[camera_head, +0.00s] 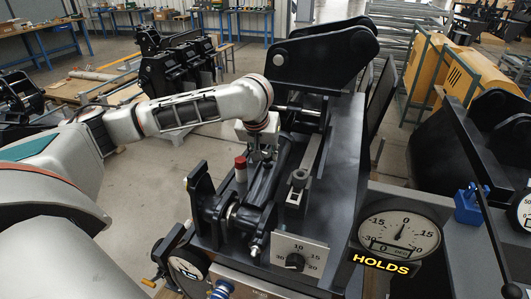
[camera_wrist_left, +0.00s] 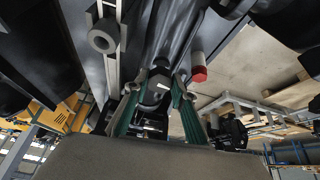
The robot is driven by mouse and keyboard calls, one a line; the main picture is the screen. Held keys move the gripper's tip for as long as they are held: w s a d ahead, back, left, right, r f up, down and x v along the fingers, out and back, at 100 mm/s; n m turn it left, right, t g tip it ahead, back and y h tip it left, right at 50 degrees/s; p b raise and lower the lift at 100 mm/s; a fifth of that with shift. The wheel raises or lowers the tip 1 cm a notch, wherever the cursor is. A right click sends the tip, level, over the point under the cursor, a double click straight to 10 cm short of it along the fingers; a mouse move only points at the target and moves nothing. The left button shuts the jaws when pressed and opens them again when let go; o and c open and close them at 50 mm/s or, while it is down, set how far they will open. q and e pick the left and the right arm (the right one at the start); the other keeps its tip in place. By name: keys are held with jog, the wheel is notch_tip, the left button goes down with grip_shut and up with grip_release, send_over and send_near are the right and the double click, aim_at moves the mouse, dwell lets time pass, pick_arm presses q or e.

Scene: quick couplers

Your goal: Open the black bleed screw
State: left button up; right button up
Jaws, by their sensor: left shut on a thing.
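My left gripper (camera_head: 262,154) reaches down onto the black coupler from the upper left, just behind a white post with a red cap (camera_head: 240,162). In the left wrist view its two green-edged fingers (camera_wrist_left: 157,102) stand on either side of the black bleed screw (camera_wrist_left: 160,78). The gripper is shut on the screw, and the fingertips hide part of it. The screw is too small and covered to make out in the head view. The red cap shows to the right of the fingers in the left wrist view (camera_wrist_left: 199,74). My right gripper is in neither view.
A grey ring-ended block (camera_head: 298,180) stands right of the cylinder. A knob panel (camera_head: 298,262) and a round gauge (camera_head: 402,236) reading near 0, with a "HOLDS" sign (camera_head: 381,264), are at the front. Tall black lugs (camera_head: 320,55) rise behind the gripper.

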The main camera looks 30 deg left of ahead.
pick_arm(q)
jog(key=shift+n, duration=0.9)
jog(key=o, duration=1.1)
jog(key=shift+r, duration=0.1)
jog(key=v, duration=1.1)
jog(key=shift+s+d+r, duration=0.1)
jog(key=shift+d+r, duration=0.2)
jog(key=shift+r, duration=0.05)
